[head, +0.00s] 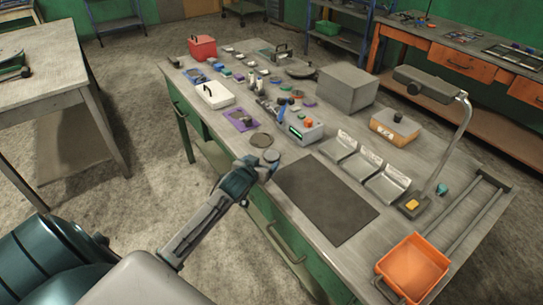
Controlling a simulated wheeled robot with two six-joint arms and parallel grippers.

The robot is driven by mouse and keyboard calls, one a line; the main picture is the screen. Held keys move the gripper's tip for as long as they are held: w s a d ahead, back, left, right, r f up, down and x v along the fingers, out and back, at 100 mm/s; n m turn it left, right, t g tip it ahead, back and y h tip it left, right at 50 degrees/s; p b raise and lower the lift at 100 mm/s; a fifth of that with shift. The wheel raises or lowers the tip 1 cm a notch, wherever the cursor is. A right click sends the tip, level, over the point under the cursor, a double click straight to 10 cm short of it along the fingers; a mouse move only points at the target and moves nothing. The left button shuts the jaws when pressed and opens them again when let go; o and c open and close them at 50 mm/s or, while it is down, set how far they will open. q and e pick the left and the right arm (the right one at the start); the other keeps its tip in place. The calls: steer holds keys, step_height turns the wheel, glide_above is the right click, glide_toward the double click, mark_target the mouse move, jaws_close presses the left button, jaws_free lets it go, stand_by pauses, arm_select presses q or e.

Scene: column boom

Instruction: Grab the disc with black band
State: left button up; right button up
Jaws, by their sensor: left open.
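My left arm comes in from the lower left, and its gripper (264,167) is at the near left edge of the workbench (235,117). The gripper is open. A small round grey disc (271,155) lies just beyond its fingertips; it looks like the disc of the task, but a black band is too small to make out. I cannot tell whether the fingers touch it. A flat dark round piece (261,140) lies just behind the disc. My right gripper is not in view.
A dark mat (325,203) lies right of the gripper. Beyond are a purple plate (241,120), a grey device with buttons (305,130), metal trays (362,167) and a grey box (347,88). An orange bin (413,268) and a lamp (430,80) stand at the right.

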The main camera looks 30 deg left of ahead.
mark_target(272, 155)
arm_select(q)
steer(key=x, duration=0.2)
steer(key=shift+w+f, duration=0.2)
steer(key=shift+w, duration=0.1)
steer(key=shift+w+f+p, duration=0.2)
steer(key=shift+w+p, duration=0.25)
steer(key=shift+p, duration=0.1)
steer(key=p+x, duration=0.1)
steer(key=x, duration=0.2)
steer(key=shift+f, duration=0.15)
steer(key=shift+w+f, duration=0.3)
steer(key=shift+w, duration=0.05)
steer(key=shift+c, duration=0.7)
steer(key=c, duration=1.1)
steer(key=shift+c, duration=0.4)
steer(key=shift+r, duration=0.15)
